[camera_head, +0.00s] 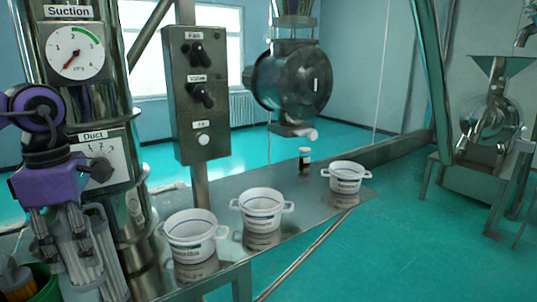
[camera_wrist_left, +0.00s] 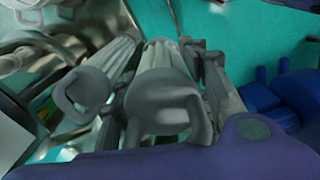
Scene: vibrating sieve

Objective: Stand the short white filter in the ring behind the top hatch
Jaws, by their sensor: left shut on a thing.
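My left gripper (camera_head: 58,225), purple with grey fingers, points down at the lower left of the head view. It is shut on a white pleated filter (camera_head: 76,262) with a grey looped cap, which also shows between the fingers in the left wrist view (camera_wrist_left: 160,58). A second pleated filter (camera_head: 107,257) stands just right of it and shows at the left in the left wrist view (camera_wrist_left: 112,62). I cannot tell which filter is shorter. The ring and the inside of the top hatch cannot be made out. My right gripper is not in view.
The metal column with the pressure gauge (camera_head: 75,52) and Duct dial (camera_head: 98,165) rises close beside the gripper. A switch box (camera_head: 197,95) stands right of it. Several white buckets (camera_head: 262,210) stand along the bench. A green container (camera_head: 45,285) is at the lower left.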

